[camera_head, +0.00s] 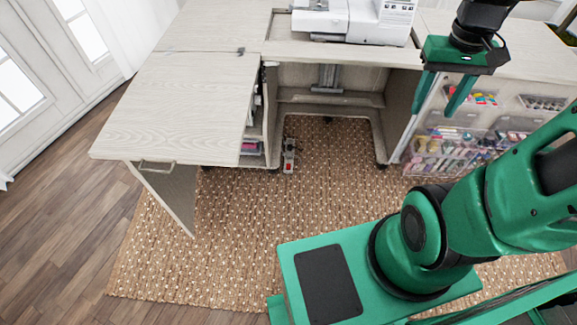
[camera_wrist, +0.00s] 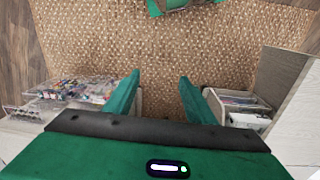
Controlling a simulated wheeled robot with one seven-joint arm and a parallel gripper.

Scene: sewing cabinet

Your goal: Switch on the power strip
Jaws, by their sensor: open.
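The power strip (camera_head: 289,155) is a small, narrow, light-coloured strip with a red part. In the head view it lies on the woven rug beside the left inner side of the sewing cabinet's knee space. Its switch is too small to make out. My gripper (camera_head: 437,107) is open and empty, high at the right in front of the cabinet, well above and to the right of the strip. In the wrist view, the two green fingers (camera_wrist: 158,97) are spread over bare rug. I cannot make out the strip in that view.
The sewing cabinet (camera_head: 190,95) has a leaf folded out at the left on a slanted support panel. A white sewing machine (camera_head: 350,18) stands on top. Clear bins (camera_head: 455,150) of supplies line the right door. The rug (camera_head: 240,215) in front is clear.

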